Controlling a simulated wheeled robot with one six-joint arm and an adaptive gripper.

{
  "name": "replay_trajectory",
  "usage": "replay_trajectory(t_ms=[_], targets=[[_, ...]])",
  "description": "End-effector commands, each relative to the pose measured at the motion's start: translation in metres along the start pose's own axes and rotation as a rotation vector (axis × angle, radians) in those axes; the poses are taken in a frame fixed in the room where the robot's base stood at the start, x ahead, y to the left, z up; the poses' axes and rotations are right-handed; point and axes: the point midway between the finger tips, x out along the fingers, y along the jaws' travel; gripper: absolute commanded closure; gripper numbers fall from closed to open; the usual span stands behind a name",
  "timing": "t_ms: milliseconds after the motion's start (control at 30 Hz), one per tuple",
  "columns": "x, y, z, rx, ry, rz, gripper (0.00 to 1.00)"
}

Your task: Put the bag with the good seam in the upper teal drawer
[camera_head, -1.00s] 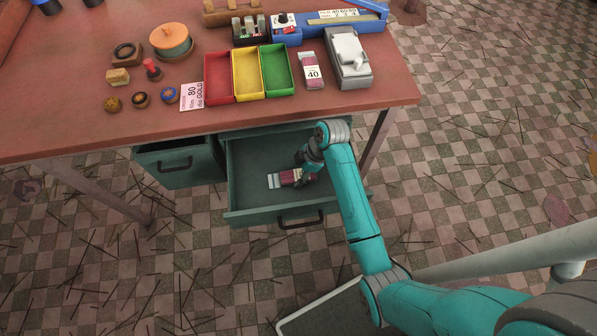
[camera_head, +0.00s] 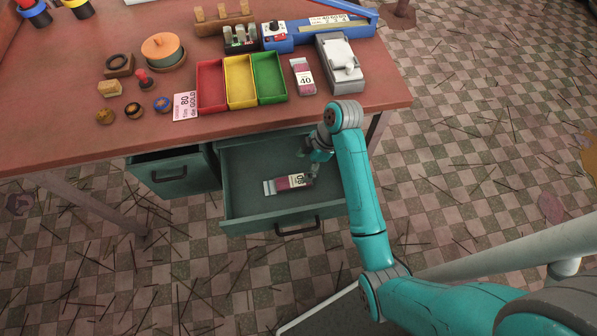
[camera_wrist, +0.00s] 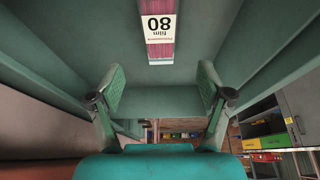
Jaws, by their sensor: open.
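The upper teal drawer (camera_head: 240,207) is pulled out below the table. A bag with a pinkish-red filling and a white label (camera_head: 288,183) lies flat on its floor; the wrist view shows the bag (camera_wrist: 160,48) with "film 80" on the label. My gripper (camera_head: 318,160) is at the drawer's right side, just beyond the bag. In the wrist view my gripper (camera_wrist: 163,88) has its fingers wide apart with nothing between them, and the bag lies apart from them. Another bag, labelled 40 (camera_head: 303,77), lies on the table. The seams are too small to judge.
On the table (camera_head: 60,130) stand red (camera_head: 211,86), yellow (camera_head: 241,82) and green (camera_head: 269,78) trays, a grey scale (camera_head: 341,65) and a blue sealer (camera_head: 330,30). A card marked 80 (camera_head: 185,106) lies beside the red tray. Another teal drawer (camera_head: 172,172) is slightly open at left.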

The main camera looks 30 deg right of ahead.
Motion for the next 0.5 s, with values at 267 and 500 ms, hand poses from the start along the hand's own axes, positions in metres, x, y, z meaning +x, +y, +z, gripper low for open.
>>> replay_trajectory(t_ms=[267, 500], targets=[[-0.028, 0.0, 0.0, 0.0, -0.001, 0.001, 0.22], [-0.03, 0.0, 0.0, 0.0, -0.001, 0.0, 0.22]])
